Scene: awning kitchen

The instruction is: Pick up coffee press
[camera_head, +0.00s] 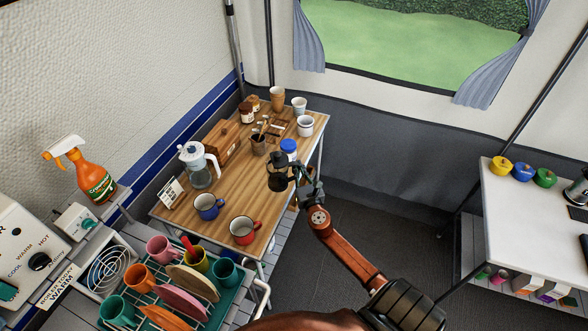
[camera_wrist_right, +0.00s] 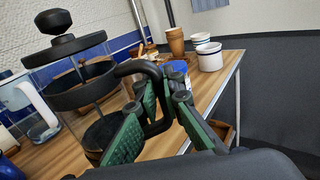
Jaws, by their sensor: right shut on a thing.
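The coffee press (camera_head: 279,170) is a clear glass jar with black bands, a black lid and a round knob. It is at the right edge of the wooden table (camera_head: 229,183) in the head view. In the right wrist view the press (camera_wrist_right: 82,72) fills the left side, slightly tilted in the picture. My right gripper (camera_head: 300,174) is at its right side. Its green-padded fingers (camera_wrist_right: 160,85) are shut on the black handle. The base of the press is hidden, so I cannot tell whether it touches the table. My left gripper is not in view.
A blue-lidded jar (camera_head: 289,147) stands just behind the press. A dish rack (camera_head: 237,285) is at the front. Open floor lies right of the table.

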